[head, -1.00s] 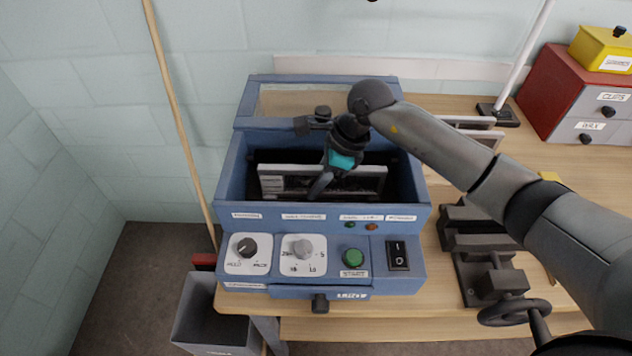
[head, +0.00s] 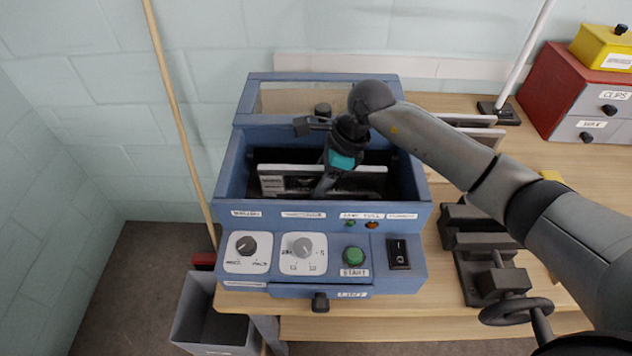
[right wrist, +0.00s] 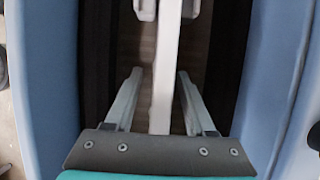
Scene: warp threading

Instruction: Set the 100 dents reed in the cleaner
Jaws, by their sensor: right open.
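The blue cleaner (head: 228,180) stands on the bench with its lid raised at the back. The reed, a pale-framed bar with a dark middle (head: 285,168), lies lengthwise inside the open tank. My right gripper (head: 323,188) reaches down into the tank at the reed, right of the reed's left end. In the right wrist view my right gripper (right wrist: 159,88) is open, one finger on each side of the reed's pale rail (right wrist: 165,65), with gaps beside it. My left gripper is not in view.
Dials, a green start button (head: 354,256) and a black switch (head: 398,254) line the cleaner's front. A dark vise (head: 480,250) stands right of it. A drawer box (head: 570,100) is at the back right. A grey bin (head: 212,315) stands below left.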

